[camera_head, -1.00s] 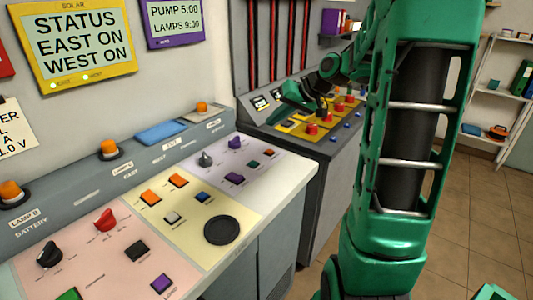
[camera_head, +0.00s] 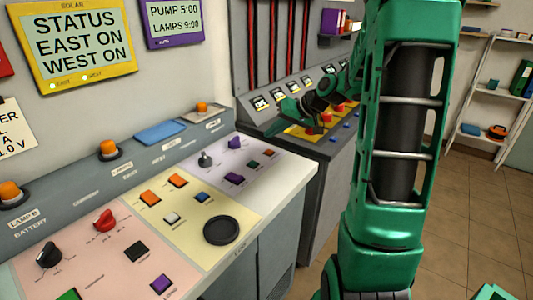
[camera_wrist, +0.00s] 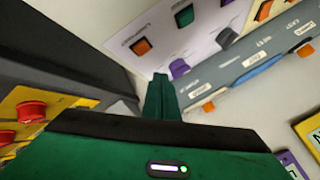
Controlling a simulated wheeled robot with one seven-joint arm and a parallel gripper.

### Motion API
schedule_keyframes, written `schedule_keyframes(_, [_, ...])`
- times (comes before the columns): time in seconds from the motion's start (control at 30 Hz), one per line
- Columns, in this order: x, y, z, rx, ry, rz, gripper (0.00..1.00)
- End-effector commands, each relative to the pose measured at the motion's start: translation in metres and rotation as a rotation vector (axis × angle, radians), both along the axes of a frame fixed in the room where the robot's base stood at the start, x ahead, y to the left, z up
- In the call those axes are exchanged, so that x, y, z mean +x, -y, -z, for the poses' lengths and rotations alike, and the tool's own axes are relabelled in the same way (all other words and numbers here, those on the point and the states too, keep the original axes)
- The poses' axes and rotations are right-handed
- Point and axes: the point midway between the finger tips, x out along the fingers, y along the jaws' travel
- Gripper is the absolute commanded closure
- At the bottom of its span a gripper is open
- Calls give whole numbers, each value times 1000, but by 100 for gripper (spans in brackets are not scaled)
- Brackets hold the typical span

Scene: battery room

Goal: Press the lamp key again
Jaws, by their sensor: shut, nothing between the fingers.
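The lamp key cannot be told for sure, as the small key labels are unreadable. The near console's lilac section (camera_head: 262,177) carries a purple key (camera_head: 234,179), a green key (camera_head: 253,165) and an orange-red key (camera_head: 269,153). The orange-red key (camera_wrist: 141,46) and green key (camera_wrist: 185,17) also show in the wrist view. A purple key (camera_head: 162,284) sits on the pink section. My gripper (camera_wrist: 160,78) is shut and empty, its fingertips apart from these keys. In the head view my gripper (camera_head: 273,130) is small, near the gap between the consoles.
A second console with red buttons (camera_head: 326,118) on a yellow panel stands right of the near one. Orange lamps (camera_head: 109,147) stand along the near console's back ledge. The yellow status sign (camera_head: 75,45) reads east on, west on. A purple sign (camera_head: 173,20) reads lamps 9:00.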

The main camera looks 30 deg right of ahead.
Motion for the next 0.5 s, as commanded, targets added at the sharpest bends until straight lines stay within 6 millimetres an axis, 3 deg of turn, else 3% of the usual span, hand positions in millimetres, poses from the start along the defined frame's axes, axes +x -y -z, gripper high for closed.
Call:
schedule_keyframes(0.2, [0,0,24,2,-2,0,100])
schedule_keyframes(0.5, [0,0,35,0,1,1,100])
